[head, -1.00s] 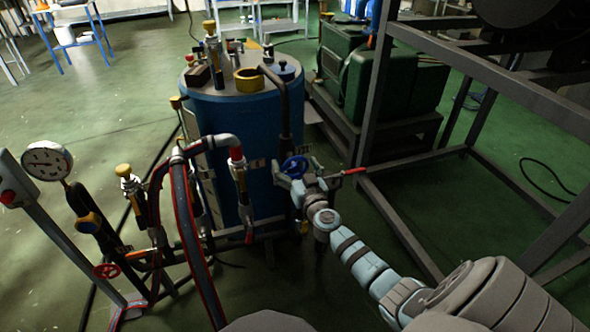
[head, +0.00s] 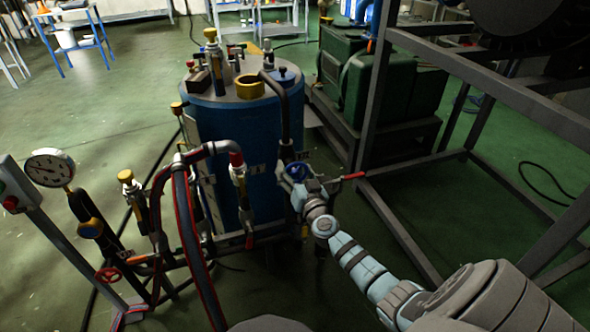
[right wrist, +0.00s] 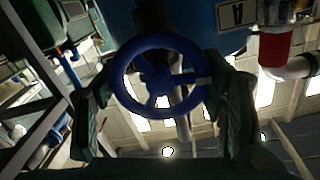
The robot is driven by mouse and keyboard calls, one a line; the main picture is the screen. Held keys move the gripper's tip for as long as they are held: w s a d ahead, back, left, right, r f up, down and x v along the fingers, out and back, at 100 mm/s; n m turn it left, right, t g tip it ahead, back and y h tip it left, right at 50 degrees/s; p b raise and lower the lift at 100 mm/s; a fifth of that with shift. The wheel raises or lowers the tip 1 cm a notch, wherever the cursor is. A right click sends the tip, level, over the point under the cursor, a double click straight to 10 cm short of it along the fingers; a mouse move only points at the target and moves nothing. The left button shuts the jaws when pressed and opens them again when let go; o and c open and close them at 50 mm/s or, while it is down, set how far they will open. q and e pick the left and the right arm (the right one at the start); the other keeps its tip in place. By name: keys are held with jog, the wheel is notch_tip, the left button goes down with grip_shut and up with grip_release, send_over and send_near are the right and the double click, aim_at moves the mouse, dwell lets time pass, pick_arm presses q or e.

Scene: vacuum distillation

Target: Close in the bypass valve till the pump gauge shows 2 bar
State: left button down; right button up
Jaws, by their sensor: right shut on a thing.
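A blue valve handwheel (head: 297,171) stands in front of the blue tank in the head view. My right gripper (head: 299,174) is at this wheel, shut on it. In the right wrist view the wheel (right wrist: 160,46) sits between the two dark fingers (right wrist: 163,98), face towards the camera. A round white-faced gauge (head: 50,168) stands on a dark pipe at the left of the head view. Its dial is too small to read surely. My left gripper is not in view.
A blue tank (head: 240,140) with fittings on its lid stands behind the valve. A hose with red stripes (head: 196,250) and pipes fill the space left of it. A red handwheel (head: 108,274) sits low left. A grey metal frame (head: 400,215) stands close right of my right arm.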

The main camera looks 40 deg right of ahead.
jog(key=o, duration=1.2)
jog(key=shift+s, duration=0.1)
jog(key=v, duration=1.2)
